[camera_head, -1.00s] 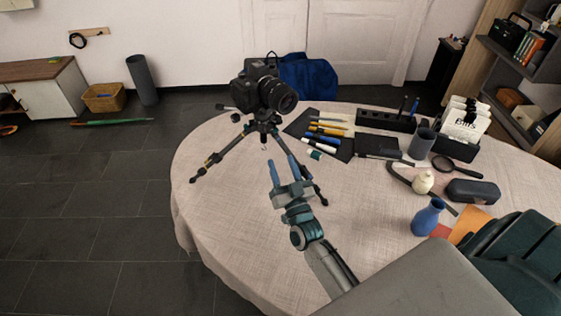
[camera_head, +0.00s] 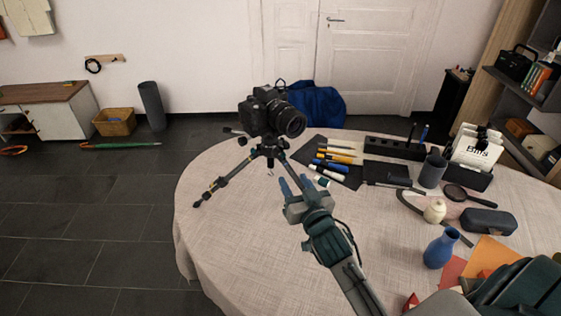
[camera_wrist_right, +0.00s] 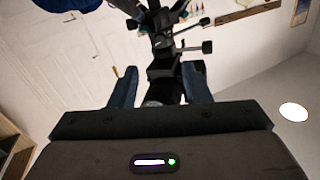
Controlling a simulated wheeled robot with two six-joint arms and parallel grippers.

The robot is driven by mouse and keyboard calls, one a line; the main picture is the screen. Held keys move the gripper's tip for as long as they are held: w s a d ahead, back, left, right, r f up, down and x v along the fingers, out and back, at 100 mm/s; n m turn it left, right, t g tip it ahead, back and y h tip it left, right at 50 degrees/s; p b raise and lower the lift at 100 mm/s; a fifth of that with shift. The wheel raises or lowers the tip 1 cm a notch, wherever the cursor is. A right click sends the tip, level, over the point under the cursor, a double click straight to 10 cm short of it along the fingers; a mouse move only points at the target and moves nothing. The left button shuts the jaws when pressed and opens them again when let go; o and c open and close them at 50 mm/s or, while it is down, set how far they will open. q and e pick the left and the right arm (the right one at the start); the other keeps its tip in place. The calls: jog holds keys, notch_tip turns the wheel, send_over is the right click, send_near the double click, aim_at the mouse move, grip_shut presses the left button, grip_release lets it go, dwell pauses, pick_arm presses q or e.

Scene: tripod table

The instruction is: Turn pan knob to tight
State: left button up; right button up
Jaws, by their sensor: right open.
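A black camera (camera_head: 272,112) sits on a small dark tripod (camera_head: 268,150) standing on the round table. Small dark knobs and handles stick out at the tripod head; one knob (camera_head: 242,141) shows left of it, and another knob (camera_wrist_right: 208,47) shows in the wrist view. I cannot tell which is the pan knob. My right gripper (camera_head: 294,181) is open, in front of and slightly right of the tripod in the head view, its blue fingers pointing towards it. In the wrist view, tripod parts (camera_wrist_right: 160,72) appear between the fingers; contact cannot be told. My left gripper is out of view.
The round table (camera_head: 235,215) has a cream cloth, clear at the front left. Pens (camera_head: 335,157) on a dark mat, a grey cup (camera_head: 433,170), a small cream bottle (camera_head: 435,211), a dark case (camera_head: 488,221) and a blue vase (camera_head: 441,248) stand to the right.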

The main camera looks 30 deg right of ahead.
aim_at(278, 155)
jog(key=w+p, duration=0.1)
jog(key=w, duration=0.5)
jog(key=w+d+p, duration=0.1)
jog(key=w, duration=0.2)
jog(key=shift+w+r+p, duration=0.1)
jog(key=shift+w+p, duration=0.2)
jog(key=shift+w, duration=0.4)
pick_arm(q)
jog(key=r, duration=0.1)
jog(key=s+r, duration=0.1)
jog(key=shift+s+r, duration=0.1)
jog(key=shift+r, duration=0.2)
